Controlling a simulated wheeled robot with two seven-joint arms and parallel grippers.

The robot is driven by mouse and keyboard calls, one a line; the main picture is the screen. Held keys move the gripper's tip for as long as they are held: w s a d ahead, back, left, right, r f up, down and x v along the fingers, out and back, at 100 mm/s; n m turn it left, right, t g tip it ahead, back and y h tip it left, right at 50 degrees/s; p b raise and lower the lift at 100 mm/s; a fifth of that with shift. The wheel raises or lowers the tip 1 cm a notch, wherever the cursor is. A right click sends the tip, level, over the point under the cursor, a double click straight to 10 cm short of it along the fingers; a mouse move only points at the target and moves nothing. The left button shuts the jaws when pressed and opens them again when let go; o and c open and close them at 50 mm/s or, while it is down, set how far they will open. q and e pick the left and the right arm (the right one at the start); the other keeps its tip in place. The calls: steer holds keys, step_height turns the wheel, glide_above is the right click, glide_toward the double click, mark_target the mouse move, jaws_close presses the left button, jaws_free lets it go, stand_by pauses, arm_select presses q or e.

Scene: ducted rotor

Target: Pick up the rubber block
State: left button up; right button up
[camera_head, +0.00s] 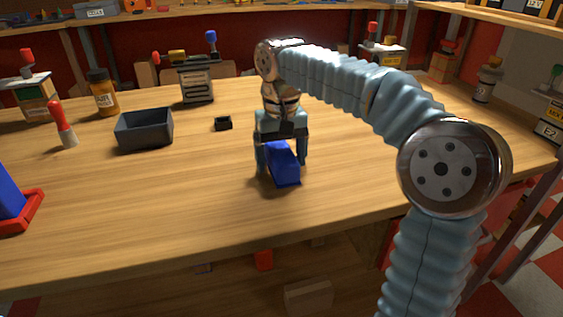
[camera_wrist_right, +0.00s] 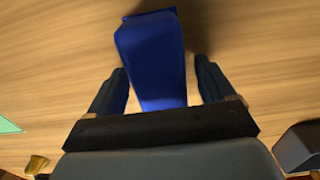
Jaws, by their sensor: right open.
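The rubber block is not labelled; I take it to be the blue block (camera_head: 284,168) lying on the wooden table near its middle. It also shows in the right wrist view (camera_wrist_right: 152,58), with its near end between the two fingers. My right gripper (camera_head: 282,162) is open and low over the table, with one finger on each side of the block. In the right wrist view there is a gap between the block and each finger. My left gripper is not in view.
A red-handled tool (camera_head: 63,124), an amber bottle (camera_head: 102,92) and a blue object in a red holder (camera_head: 22,208) are farther left. The table (camera_head: 170,220) is clear in front.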

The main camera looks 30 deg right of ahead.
steer(key=shift+c, duration=0.5)
steer(key=c, duration=1.1)
steer(key=shift+r, duration=0.55)
steer(key=s+r, duration=0.1)
steer(key=r, duration=0.1)
steer(key=s+r, duration=0.1)
steer(key=r, duration=0.2)
steer(key=s+a+r+p, duration=0.1)
steer(key=s+r, duration=0.1)
steer(key=shift+s+r, duration=0.1)
steer(key=shift+r, duration=0.1)
steer(key=s+r, duration=0.1)
steer(key=s, duration=0.2)
steer(key=s+a+r, duration=0.1)
steer(key=s+r, duration=0.1)
steer(key=s, duration=0.1)
steer(key=s+a+r, duration=0.1)
steer(key=s, duration=0.2)
steer(key=shift+s+a+r+b, duration=0.15)
steer(key=shift+s+r+b, duration=0.05)
steer(key=shift+r+b, duration=0.1)
